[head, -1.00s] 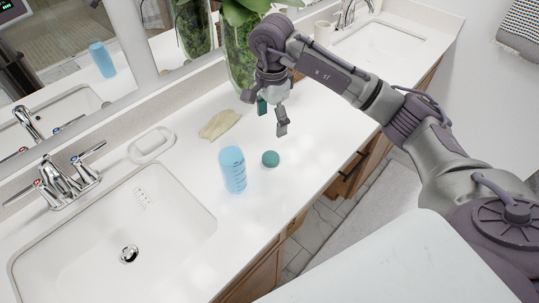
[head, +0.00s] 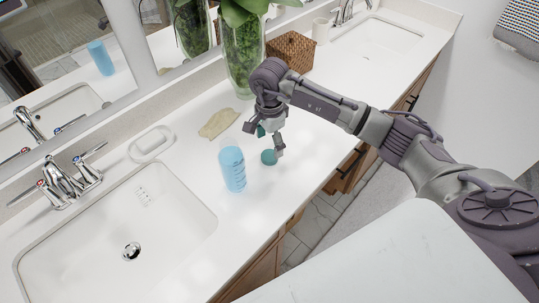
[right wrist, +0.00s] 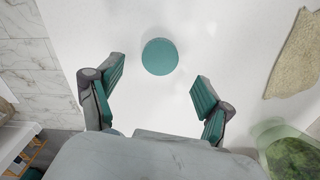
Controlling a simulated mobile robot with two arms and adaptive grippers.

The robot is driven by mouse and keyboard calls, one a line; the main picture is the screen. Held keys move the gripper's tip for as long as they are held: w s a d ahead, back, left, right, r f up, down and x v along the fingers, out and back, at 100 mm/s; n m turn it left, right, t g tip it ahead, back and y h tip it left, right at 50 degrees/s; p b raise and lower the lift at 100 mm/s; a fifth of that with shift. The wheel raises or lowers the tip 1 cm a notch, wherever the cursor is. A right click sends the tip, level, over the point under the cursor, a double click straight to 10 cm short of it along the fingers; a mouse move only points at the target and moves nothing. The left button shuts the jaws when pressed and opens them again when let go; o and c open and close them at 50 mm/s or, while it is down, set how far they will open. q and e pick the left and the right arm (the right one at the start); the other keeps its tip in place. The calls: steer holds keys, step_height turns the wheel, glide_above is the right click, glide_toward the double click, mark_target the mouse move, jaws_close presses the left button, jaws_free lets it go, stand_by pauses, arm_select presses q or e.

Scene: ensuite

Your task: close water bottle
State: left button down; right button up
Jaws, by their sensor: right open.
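A light-blue water bottle (head: 232,170) stands upright on the white counter, right of the near sink. A round teal cap (head: 268,157) lies on the counter just right of the bottle. In the right wrist view the cap (right wrist: 160,56) lies ahead of the fingertips, between their lines. My right gripper (head: 265,139) is open and empty, pointing down just above and behind the cap. Its two teal-padded fingers (right wrist: 158,92) are spread apart in the right wrist view. The bottle is not visible in the right wrist view. My left gripper is not in view.
A beige cloth (head: 219,123) lies behind the bottle, and a white soap dish (head: 151,143) sits by the near sink (head: 115,235) and its faucet (head: 65,180). A glass vase with a plant (head: 243,55) and a wicker basket (head: 290,50) stand behind my right arm. The counter's front is clear.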

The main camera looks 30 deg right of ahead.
mark_target(269, 156)
step_height(269, 156, down, 4)
steer(key=shift+a+f+p, duration=0.1)
steer(key=shift+f+p, duration=0.15)
steer(key=shift+p, duration=0.85)
steer(key=shift+f, duration=0.3)
steer(key=c, duration=0.8)
steer(key=shift+c, duration=0.2)
steer(key=shift+r, duration=0.1)
